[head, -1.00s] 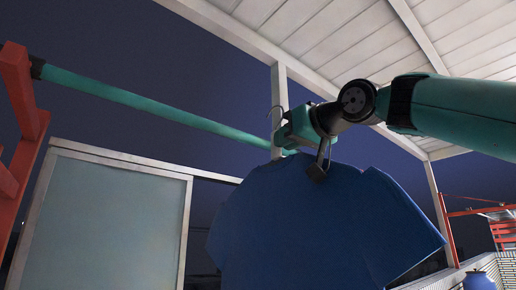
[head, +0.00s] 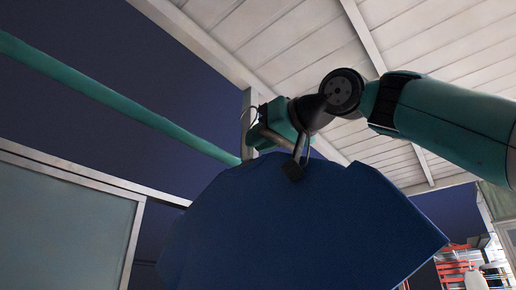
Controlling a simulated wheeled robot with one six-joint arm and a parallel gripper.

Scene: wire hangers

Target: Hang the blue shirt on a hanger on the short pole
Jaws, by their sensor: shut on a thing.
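The blue shirt (head: 300,225) hangs below my gripper (head: 284,152), its shoulders spread wide in the middle of the head view. My gripper is shut at the shirt's neck, on the hanger (head: 250,117). Only the thin hook of the hanger shows, just left of the gripper; the rest is hidden by the shirt and gripper. A teal pole (head: 110,98) slopes from the upper left down to a pale post (head: 249,128) behind the gripper. The hook appears close to the pole's far end, but I cannot tell the distance in depth. I see no contact between them.
A white roof frame with beams (head: 290,45) spans overhead. A pale framed panel (head: 65,225) stands at the lower left. Red racks or shelves (head: 455,262) are at the far lower right.

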